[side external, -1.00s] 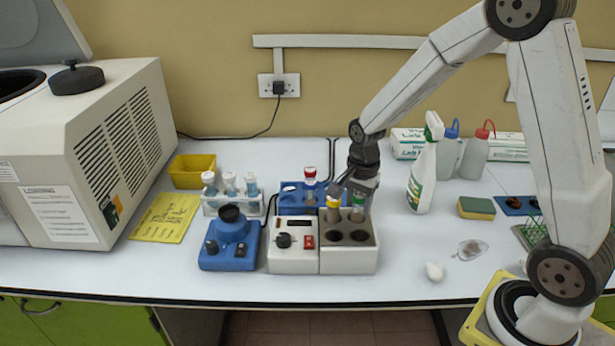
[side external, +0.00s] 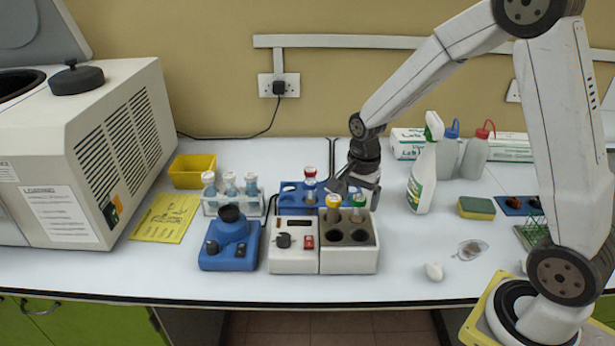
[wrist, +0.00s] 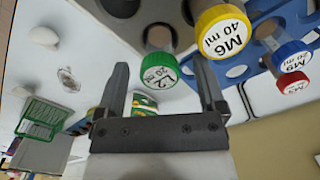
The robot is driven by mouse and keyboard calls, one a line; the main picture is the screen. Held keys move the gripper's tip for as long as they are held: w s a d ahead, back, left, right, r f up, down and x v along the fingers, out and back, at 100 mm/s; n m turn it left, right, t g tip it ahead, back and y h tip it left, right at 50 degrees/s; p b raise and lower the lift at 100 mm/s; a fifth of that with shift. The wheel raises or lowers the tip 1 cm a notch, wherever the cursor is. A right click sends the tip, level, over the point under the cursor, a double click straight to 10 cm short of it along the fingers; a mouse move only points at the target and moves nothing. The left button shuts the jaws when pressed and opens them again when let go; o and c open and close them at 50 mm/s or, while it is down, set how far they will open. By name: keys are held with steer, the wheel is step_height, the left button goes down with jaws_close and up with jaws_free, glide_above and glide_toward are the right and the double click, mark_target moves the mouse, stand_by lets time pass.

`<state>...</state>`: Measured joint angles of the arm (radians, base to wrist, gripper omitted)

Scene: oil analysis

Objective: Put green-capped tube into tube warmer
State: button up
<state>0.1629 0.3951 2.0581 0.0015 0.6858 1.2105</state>
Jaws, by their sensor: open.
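The green-capped tube (side external: 358,206) stands upright in the back right well of the tube warmer (side external: 349,262), a pale block with a dark grey top. In the wrist view its green cap (wrist: 160,72) reads "L2 20 ml" and lies between the finger ends, with no clear contact. My gripper (side external: 350,187) is open just above and behind that cap. A yellow-capped tube (side external: 333,207) stands in the back left well; its cap (wrist: 222,30) reads "M6 40 ml". The two front wells are empty.
A blue rack (side external: 290,195) with a red-capped tube (side external: 310,184) stands behind the warmer. A blue device (side external: 230,248) and a rack of bottles (side external: 232,200) are to the left. A spray bottle (side external: 423,175) stands to the right.

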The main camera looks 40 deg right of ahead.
steer(key=shift+r, duration=3.25)
steer(key=shift+s+a+f+n, duration=0.3)
steer(key=shift+s+a+n, duration=0.25)
steer(key=shift+n, duration=0.35)
steer(key=s+a+f+n+t, duration=0.2)
steer(key=s+a+f+n, duration=0.2)
steer(key=s+n, duration=0.5)
steer(key=shift+a+f+n+t, duration=0.25)
steer(key=shift+a+n, duration=0.35)
steer(key=shift+n, duration=1.9)
